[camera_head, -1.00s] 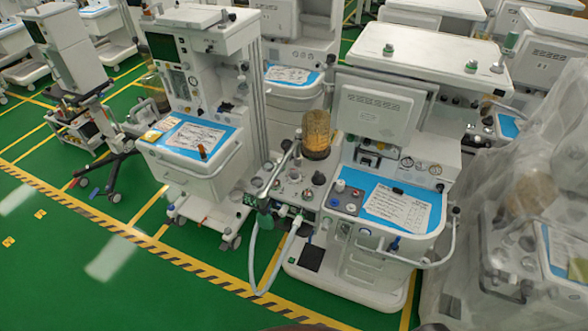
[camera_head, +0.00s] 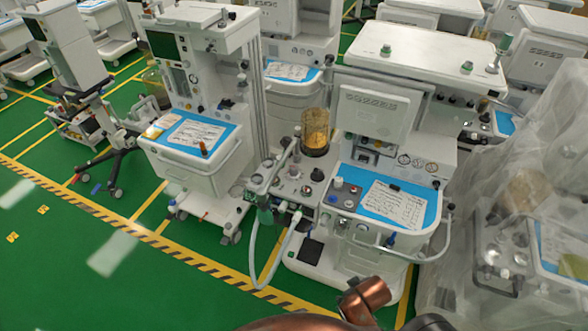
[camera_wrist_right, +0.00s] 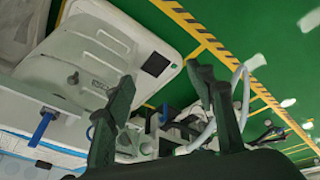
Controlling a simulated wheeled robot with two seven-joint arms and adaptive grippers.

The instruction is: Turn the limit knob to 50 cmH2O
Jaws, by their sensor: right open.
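The anaesthesia cart (camera_head: 372,262) in front of me carries a breathing block (camera_head: 290,185) on its left side, with several small knobs and ports. A black knob (camera_head: 318,174) stands on this block below the amber bellows (camera_head: 315,130). I cannot tell whether it is the limit knob, and no scale is readable. My right gripper (camera_wrist_right: 160,75) shows in the right wrist view, its two dark fingers wide apart and empty. Blurred cart fittings (camera_wrist_right: 165,130) lie beyond the fingers, not touching them. My left gripper is in no view.
A pale hose (camera_head: 255,250) loops from the block toward the floor. A second cart (camera_head: 195,165) stands at the left, and a plastic-covered one (camera_head: 510,220) at the right. The green floor (camera_head: 60,270) at the front left is clear.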

